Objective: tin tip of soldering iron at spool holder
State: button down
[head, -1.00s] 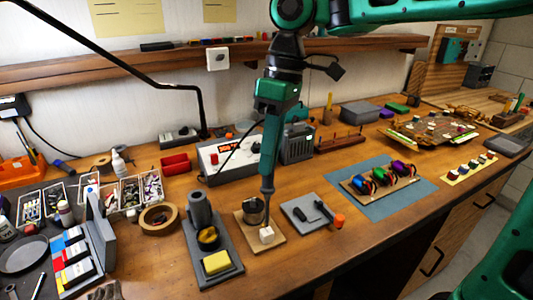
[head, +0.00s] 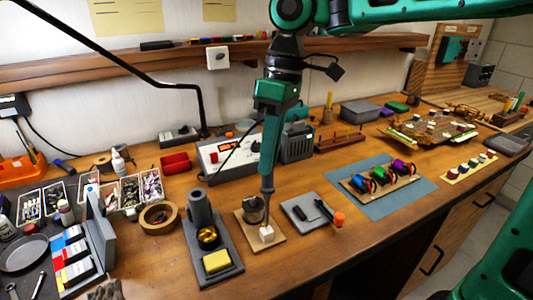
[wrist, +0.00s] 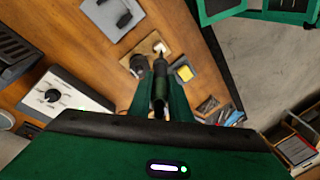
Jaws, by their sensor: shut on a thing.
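My gripper (head: 269,165) points down over the bench, shut on the dark soldering iron (head: 267,205). In the wrist view the iron (wrist: 160,78) sits between the green fingers, its thin tip pointing away from me. The spool holder is a light wooden base (head: 276,248) with a dark metallic solder spool (head: 254,209) and a small white block (head: 267,234) at its front. The tip is at the top of the white block, beside the spool. Whether it touches the block or any solder wire is too small to tell. The spool also shows in the wrist view (wrist: 139,65).
Left of the holder stands the grey iron stand (head: 200,210) with a yellow sponge (head: 217,261). To the right lies a grey pad (head: 298,211) with a dark tool and an orange-ended one. The soldering station (head: 225,155) is behind. Bare bench lies in front.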

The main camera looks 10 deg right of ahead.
jog(key=shift+f, duration=0.55)
dwell(4.0)
jog(key=shift+r, duration=0.15)
dwell(0.5)
